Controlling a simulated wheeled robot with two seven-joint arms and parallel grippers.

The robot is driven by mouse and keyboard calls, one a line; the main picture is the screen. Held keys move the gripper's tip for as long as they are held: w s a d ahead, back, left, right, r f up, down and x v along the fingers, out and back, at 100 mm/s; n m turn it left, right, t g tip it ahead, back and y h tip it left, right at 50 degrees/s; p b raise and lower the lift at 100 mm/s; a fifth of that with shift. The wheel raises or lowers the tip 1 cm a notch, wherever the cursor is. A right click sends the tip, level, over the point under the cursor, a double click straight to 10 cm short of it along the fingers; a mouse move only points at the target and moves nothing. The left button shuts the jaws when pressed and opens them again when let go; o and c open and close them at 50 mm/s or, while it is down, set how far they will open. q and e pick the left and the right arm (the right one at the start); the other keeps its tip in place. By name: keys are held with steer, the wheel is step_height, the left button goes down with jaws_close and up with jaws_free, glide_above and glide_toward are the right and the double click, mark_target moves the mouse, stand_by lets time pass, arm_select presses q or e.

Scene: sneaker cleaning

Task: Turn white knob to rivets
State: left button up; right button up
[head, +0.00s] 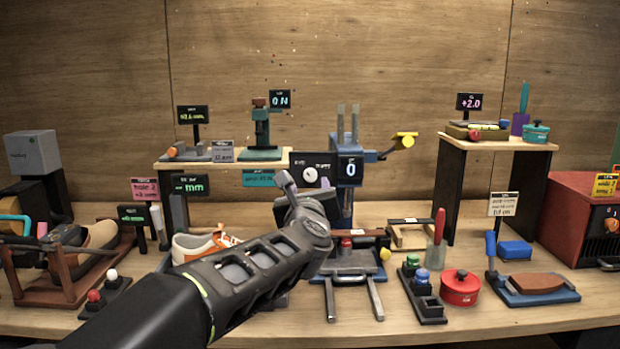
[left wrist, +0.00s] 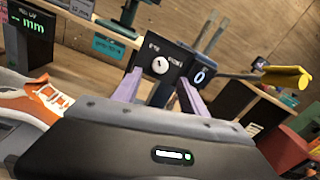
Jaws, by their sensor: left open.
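The white knob (head: 310,174) is a small round dial on a black panel on the front of the blue press-like machine (head: 350,170). It also shows in the left wrist view (left wrist: 160,65), with small lettering above it on both sides. The right-hand word looks like "rivets" but is blurred. A dark mark on the knob looks roughly upright. My left gripper (left wrist: 158,88) is open, its two fingers apart, with the knob showing between and beyond them. No contact with the knob is visible. In the head view my left wrist hides the area below the panel. My right gripper is not in view.
A display reading 0 (head: 350,169) stands just right of the knob panel. A yellow-ended lever (head: 404,140) sticks out to the right. An orange and white sneaker (head: 200,245) lies left of my forearm. A red pot (head: 460,287) and button box (head: 424,290) stand right.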

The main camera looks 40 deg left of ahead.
mark_target(310, 176)
arm_select(q)
steer(key=p+x, duration=0.2)
steer(key=x, duration=0.5)
steer(key=shift+w+a, duration=0.15)
steer(key=shift+a, duration=0.05)
steer(key=shift+c, duration=0.3)
jaws_close()
